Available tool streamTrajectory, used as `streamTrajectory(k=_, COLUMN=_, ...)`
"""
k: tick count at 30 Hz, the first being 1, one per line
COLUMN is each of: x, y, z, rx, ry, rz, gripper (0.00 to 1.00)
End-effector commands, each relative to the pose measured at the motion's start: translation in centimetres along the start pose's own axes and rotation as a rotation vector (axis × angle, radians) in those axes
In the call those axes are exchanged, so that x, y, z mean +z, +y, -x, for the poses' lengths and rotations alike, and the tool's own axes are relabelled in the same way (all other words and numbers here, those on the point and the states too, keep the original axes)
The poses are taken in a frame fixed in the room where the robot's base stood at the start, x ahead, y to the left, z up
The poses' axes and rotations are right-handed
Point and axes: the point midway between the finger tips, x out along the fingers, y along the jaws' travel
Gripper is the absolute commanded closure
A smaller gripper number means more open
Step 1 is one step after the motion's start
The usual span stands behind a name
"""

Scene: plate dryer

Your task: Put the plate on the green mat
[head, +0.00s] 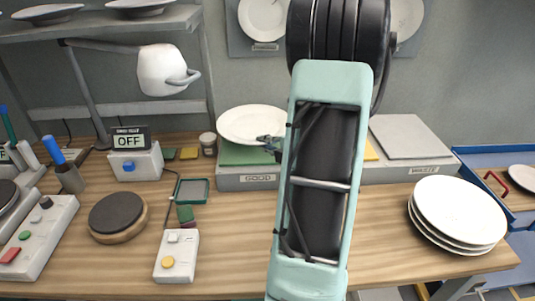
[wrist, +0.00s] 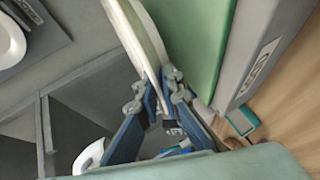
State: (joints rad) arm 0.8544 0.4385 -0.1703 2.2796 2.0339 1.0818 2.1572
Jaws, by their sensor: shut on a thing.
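A white plate (head: 252,124) is over the green mat (head: 240,154), which lies on a grey block labelled GOOD. My gripper (head: 272,141) is at the plate's right front edge, partly hidden behind my arm. In the wrist view my gripper (wrist: 160,108) is shut on the rim of the plate (wrist: 138,35). The green mat (wrist: 195,45) shows right beside the plate there. I cannot tell whether the plate touches the mat.
A stack of white plates (head: 458,212) stands at the table's right. A grey block labelled WASTE (head: 408,140) is at the back right. A lamp (head: 165,70), an OFF display box (head: 130,148) and a control box (head: 177,255) stand at the left.

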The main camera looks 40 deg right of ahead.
Motion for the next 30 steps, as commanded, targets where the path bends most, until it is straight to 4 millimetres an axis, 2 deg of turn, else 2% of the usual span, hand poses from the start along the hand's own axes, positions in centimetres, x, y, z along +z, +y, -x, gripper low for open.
streamTrajectory(k=4, x=0.3, y=-0.8, z=-0.5, rx=0.006, ry=-0.002, rz=0.001, gripper=1.00)
streamTrajectory(k=10, x=0.7, y=-3.0, z=-1.3, rx=0.006, ry=-0.007, rz=-0.001, gripper=1.00)
streamTrajectory(k=25, x=0.8, y=-3.5, z=-1.5, rx=0.007, ry=-0.010, rz=-0.002, gripper=1.00)
streamTrajectory(k=27, x=0.8, y=-3.7, z=-1.5, rx=0.001, ry=-0.010, rz=-0.004, gripper=0.88)
streamTrajectory(k=30, x=0.8, y=-3.7, z=-1.5, rx=0.001, ry=-0.010, rz=-0.004, gripper=0.86)
